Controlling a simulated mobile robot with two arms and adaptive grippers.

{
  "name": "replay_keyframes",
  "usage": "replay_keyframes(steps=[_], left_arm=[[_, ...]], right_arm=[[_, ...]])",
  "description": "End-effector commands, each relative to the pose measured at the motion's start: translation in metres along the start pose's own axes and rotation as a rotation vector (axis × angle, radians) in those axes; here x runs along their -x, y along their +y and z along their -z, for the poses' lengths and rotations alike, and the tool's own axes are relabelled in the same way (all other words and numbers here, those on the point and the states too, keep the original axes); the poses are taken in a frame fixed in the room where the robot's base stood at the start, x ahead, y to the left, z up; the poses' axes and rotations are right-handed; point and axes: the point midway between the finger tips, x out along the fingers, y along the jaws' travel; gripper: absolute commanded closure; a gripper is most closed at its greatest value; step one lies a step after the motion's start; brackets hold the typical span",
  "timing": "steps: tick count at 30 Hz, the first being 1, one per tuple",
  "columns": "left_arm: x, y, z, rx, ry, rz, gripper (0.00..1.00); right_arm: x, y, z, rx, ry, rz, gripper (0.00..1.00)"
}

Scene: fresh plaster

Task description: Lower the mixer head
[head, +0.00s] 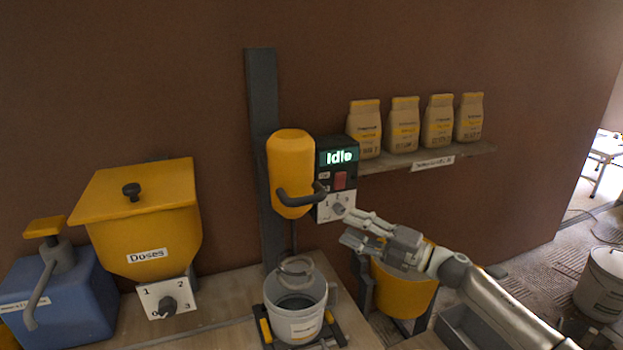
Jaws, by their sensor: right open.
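The mixer head (290,160) is yellow with a dark curved handle (300,196) and rides on a dark upright column (262,120). Its shaft and ring-shaped whisk (296,269) hang down, with the whisk at the mouth of a white bucket (297,305). A control box (337,156) right of the head reads "Idle" and has a red button and a numbered dial (338,208). My right gripper (356,229) is open and empty, just below and right of the dial, right of the handle. It appears apart from both. My left gripper is not in view.
A yellow hopper (140,225) marked "Doses" and a blue pump tank (62,300) stand left. Several paper bags (403,124) sit on a wall shelf (474,155). A yellow container (405,292) is below my right gripper. Another white bucket (604,281) stands on the floor.

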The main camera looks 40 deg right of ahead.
Motion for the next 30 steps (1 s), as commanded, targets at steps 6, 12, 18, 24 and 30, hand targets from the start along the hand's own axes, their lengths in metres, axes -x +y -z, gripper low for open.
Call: replay_keyframes(steps=[6,12,18,24,30], left_arm=[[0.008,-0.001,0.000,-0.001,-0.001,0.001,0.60],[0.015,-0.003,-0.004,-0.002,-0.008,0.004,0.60],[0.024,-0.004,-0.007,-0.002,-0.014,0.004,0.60],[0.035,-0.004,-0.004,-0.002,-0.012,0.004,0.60],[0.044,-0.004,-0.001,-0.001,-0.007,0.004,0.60]], right_arm=[[-0.013,0.043,0.025,0.106,0.105,-0.016,0.59],[-0.029,0.045,0.025,0.104,0.102,-0.019,0.59],[-0.054,0.046,0.027,0.102,0.100,-0.019,0.59],[-0.079,0.046,0.029,0.101,0.098,-0.019,0.59],[-0.101,0.046,0.031,0.101,0.098,-0.018,0.59]])
